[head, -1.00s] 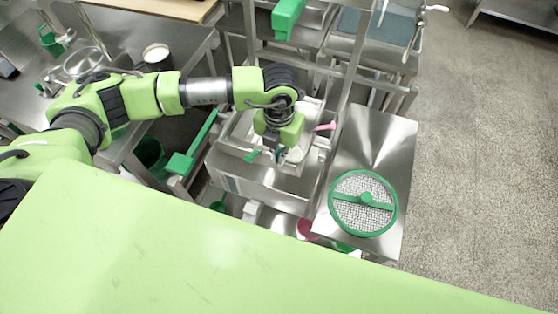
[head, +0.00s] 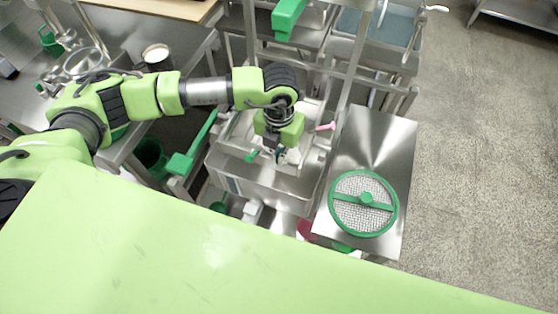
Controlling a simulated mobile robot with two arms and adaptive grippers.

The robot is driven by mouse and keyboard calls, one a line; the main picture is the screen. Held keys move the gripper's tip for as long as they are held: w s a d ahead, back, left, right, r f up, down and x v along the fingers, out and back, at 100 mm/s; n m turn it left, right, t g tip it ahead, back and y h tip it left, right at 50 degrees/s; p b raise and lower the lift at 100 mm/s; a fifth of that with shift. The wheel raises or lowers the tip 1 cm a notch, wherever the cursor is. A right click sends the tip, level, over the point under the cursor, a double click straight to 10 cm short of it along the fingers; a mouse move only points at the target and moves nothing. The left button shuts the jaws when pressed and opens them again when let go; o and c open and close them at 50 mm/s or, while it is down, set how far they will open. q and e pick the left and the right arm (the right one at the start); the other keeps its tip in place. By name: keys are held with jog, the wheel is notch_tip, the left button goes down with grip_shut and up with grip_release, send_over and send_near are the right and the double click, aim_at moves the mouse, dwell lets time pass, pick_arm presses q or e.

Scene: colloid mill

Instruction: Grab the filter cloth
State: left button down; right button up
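My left gripper (head: 279,155) points down over the steel basin (head: 262,178) in the middle of the view. Its fingers are small and partly hidden by its own wrist, so I cannot tell whether they are open or shut. A whitish patch (head: 294,156) shows beside the fingers inside the basin; it may be the filter cloth, but it is too small to be sure. I cannot tell whether the gripper touches it. My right gripper is not in view.
A round green-rimmed mesh screen (head: 363,203) lies on a steel table (head: 385,140) right of the basin. A pink-handled item (head: 326,127) sits at the basin's right edge. A steel post and frame rise close to my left arm. Open floor (head: 480,150) lies at the right.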

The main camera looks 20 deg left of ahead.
pick_arm(q)
notch_tip(320, 180, up, 12)
jog(key=p, duration=0.6)
jog(key=shift+p, duration=0.35)
notch_tip(320, 180, up, 9)
jog(key=p, duration=0.4)
jog(key=shift+p, duration=0.35)
jog(key=c, duration=2.2)
grip_release()
jog(key=shift+c, duration=0.2)
jog(key=shift+o, duration=0.4)
jog(key=o, duration=0.5)
